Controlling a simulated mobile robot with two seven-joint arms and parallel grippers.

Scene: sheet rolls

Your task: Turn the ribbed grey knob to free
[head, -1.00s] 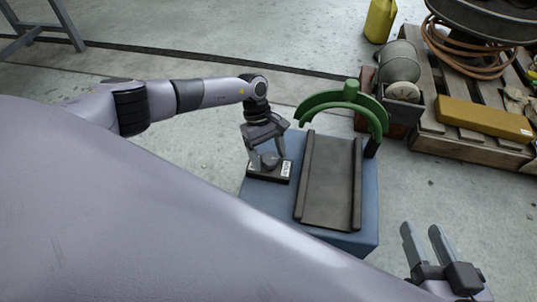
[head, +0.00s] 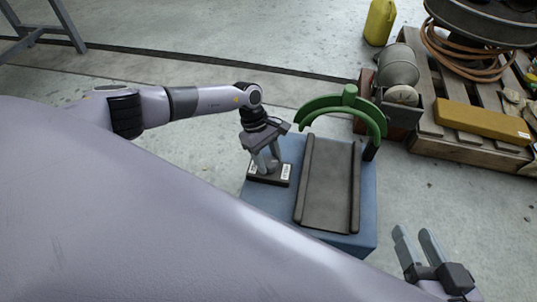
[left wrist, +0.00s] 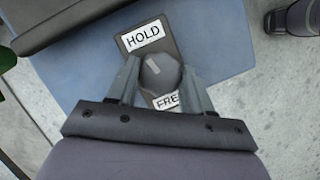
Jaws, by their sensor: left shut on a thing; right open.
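The ribbed grey knob (left wrist: 160,72) sits on a dark plate (left wrist: 128,42) in the left wrist view. A white HOLD label (left wrist: 142,35) is at the top of the plate and a FREE label (left wrist: 166,101), partly hidden, is at the bottom. A pale mark on the knob points up-left, roughly toward HOLD. My left gripper (left wrist: 161,74) is shut on the knob, one finger on each side. In the head view my left gripper (head: 267,160) reaches down to the plate; its fingers mostly hide the knob there. My right gripper (head: 412,234) is open and empty at the lower right.
The plate is on a blue block (head: 290,228), beside a dark trough (head: 327,190) with raised sides. A green arch (head: 349,97) stands behind the trough. A pallet (head: 470,145) with a yellow box (head: 483,121) and coiled hose stands at the right.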

